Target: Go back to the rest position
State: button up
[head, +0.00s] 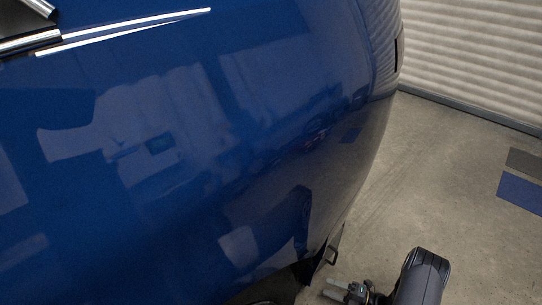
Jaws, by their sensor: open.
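A gap shows in the picture between the jaws and the body. The lowest part of the gripper is close to the frame edge.
The glossy blue car fills the left and middle, with bright trim (125,32) at the top left. Bare concrete floor (440,180) lies to the right. A grey patch (525,161) and a blue patch (521,192) lie there. A pale ribbed wall (470,50) stands behind.

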aim_at(311, 282)
jog(key=shift+w+a+r+n+t+h+b, duration=0.15)
jog(key=shift+a+r+n+t+h, duration=0.25)
jog(key=shift+a+n+h, duration=1.3)
jog(key=shift+w+a+r+n+t+h+b, duration=0.15)
jog(key=shift+a+n+t+h, duration=0.4)
jog(key=shift+n, duration=2.3)
jog(key=shift+w+a+r+n+t+h, duration=0.15)
jog(key=shift+a+r+n+t+h, duration=0.2)
jog(key=shift+a+n+h, duration=0.95)
jog(key=shift+s+d+r+n+p, duration=0.15)
jog(key=shift+d+n, duration=0.3)
jog(key=shift+n, duration=0.05)
jog(key=shift+s+d+r+n+p, duration=0.1)
jog(key=shift+s+d+n+p, duration=0.05)
jog(key=shift+d+n, duration=0.3)
jog(key=shift+s+d+r, duration=0.15)
jog(key=shift+s+d, duration=0.25)
jog(key=shift+s, duration=0.1)
jog(key=shift+r, duration=0.1)
